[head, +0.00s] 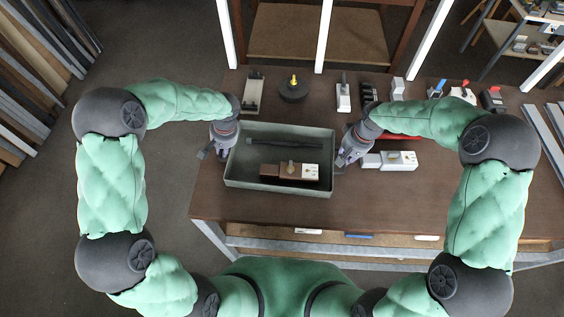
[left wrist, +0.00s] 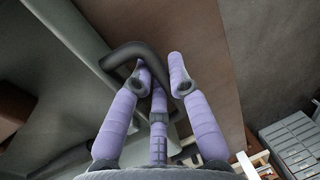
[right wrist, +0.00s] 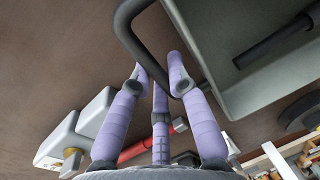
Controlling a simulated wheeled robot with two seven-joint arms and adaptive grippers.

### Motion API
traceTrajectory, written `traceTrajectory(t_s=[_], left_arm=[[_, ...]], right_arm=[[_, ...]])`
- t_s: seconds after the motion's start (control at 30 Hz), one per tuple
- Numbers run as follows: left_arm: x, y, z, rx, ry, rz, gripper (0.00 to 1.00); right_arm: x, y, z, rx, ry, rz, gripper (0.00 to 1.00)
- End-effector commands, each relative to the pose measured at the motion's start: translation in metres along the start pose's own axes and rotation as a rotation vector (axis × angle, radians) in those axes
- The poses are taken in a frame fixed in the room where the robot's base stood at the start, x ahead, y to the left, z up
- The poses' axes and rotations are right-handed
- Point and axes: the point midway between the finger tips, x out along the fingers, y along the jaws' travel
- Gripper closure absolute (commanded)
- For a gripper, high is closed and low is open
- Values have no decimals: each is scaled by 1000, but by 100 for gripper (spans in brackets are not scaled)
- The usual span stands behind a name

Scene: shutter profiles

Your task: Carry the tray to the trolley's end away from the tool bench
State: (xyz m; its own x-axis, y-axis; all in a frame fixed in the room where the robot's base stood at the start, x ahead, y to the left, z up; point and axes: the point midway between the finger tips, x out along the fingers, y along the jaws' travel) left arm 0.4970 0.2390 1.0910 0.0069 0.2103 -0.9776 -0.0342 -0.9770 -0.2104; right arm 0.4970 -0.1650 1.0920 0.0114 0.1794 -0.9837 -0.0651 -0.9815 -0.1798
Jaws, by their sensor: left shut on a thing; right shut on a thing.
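The grey-green tray (head: 275,189) is over the left part of a dark brown worktop. It holds a dark rod (head: 284,142) and a brown block with a white end (head: 285,172). My left gripper (head: 221,149) is shut on the tray's left handle, a dark bar in the left wrist view (left wrist: 128,52). My right gripper (head: 348,156) is shut on the right handle, which shows in the right wrist view (right wrist: 127,30). I cannot tell whether the tray touches the worktop. No trolley can be made out with certainty.
Several tools stand along the back of the worktop (head: 440,190), including a round black piece with a yellow knob (head: 294,88). A white block (head: 396,161) lies just right of my right gripper. The front right of the worktop is clear. Long profiles (head: 40,60) stand at the far left.

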Motion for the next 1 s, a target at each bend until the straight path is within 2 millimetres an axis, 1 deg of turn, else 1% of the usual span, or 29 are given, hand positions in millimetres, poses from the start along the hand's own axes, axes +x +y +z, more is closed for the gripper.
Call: traceTrajectory(t_s=[0.03, 0.07, 0.1, 0.13, 0.47, 0.63, 0.77, 1.0], left_arm=[[3, 0, -1, -1, 1, -1, 100], [4, 0, 0, 0, 0, -1, 80], [2, 0, 0, 0, 0, -1, 68], [2, 0, 0, 0, 0, -1, 60], [2, 0, 0, 0, 0, 0, 59], [-2, 0, 0, 0, 0, 0, 59], [-10, -2, 0, 0, 0, 0, 59], [-32, -7, 0, 0, 0, 0, 59]], right_arm=[[3, 1, -1, 1, 3, 0, 100], [4, 1, 0, 0, 1, 0, 80], [2, 1, 0, 0, 1, 0, 68], [2, 1, 0, 0, 1, 0, 60], [2, 0, 0, 0, 0, 0, 59], [-2, 0, 0, 0, 0, 0, 59], [-10, -2, 0, 0, 0, 0, 59], [-33, -6, 0, 0, 1, 0, 59]])
